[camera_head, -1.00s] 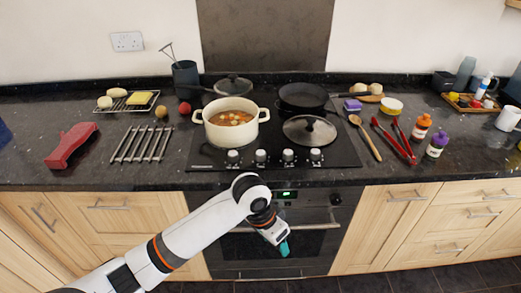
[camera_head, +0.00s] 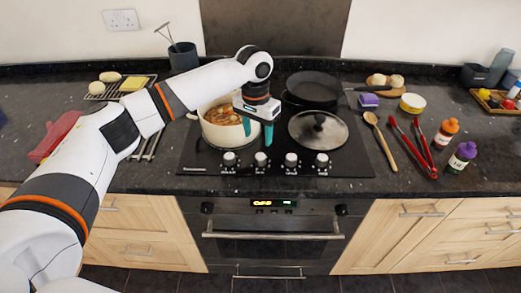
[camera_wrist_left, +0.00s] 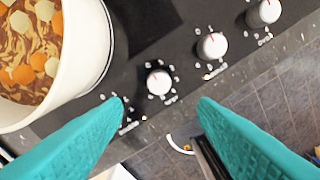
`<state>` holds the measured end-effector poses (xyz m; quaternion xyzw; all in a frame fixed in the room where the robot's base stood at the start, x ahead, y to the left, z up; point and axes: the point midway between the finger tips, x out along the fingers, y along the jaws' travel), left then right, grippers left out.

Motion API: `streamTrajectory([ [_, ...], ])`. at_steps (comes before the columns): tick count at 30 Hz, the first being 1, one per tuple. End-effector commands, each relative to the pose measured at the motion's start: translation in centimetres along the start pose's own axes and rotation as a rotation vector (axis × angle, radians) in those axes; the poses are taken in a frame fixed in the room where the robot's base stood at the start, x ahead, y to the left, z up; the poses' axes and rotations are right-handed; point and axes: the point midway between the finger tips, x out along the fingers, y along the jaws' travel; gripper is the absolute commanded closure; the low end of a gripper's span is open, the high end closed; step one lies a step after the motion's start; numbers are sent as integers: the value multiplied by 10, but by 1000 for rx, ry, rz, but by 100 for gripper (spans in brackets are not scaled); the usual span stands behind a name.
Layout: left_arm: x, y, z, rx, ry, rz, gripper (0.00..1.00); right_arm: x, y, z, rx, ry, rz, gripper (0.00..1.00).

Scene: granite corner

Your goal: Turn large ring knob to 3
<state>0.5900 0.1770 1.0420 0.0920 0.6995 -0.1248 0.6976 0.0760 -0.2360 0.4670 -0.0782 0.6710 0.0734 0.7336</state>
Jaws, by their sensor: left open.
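White knobs stand in a row along the hob's front edge: a leftmost knob (camera_head: 229,159), a second knob (camera_head: 261,160), a third knob (camera_head: 291,160) and a rightmost knob (camera_head: 321,160). I cannot read which one is for the large ring. My left gripper (camera_head: 257,134) points down over the hob, open and empty, above and behind the second knob. In the left wrist view, the nearest knob (camera_wrist_left: 159,81) shows just beyond the gap between the teal fingers, with a small red mark on its top and printed marks around it. My right gripper is out of view.
A cream pot of soup (camera_head: 212,133) stands close beside the left gripper, partly hidden by it. A glass lid (camera_head: 318,129) and a black pan (camera_head: 314,88) are on the hob. A wooden spoon (camera_head: 381,141) and red tongs (camera_head: 413,150) lie to the right.

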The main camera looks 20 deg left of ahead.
Motion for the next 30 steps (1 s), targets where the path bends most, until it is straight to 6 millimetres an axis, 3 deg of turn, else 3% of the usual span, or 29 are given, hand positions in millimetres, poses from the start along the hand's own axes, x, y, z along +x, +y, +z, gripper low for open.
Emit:
streamTrajectory([
  [2,16,0,-1,0,5,1,46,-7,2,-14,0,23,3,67],
  [5,37,0,-1,1,4,2,46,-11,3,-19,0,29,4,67],
  [12,74,0,0,1,2,1,46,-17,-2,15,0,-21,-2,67],
  [17,85,0,0,2,0,1,46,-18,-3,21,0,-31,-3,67],
  [25,87,0,0,2,-1,1,46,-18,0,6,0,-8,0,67],
  [26,87,0,0,2,-1,1,48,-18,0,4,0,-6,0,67],
  [30,87,0,0,2,-1,1,71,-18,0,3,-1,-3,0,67],
])
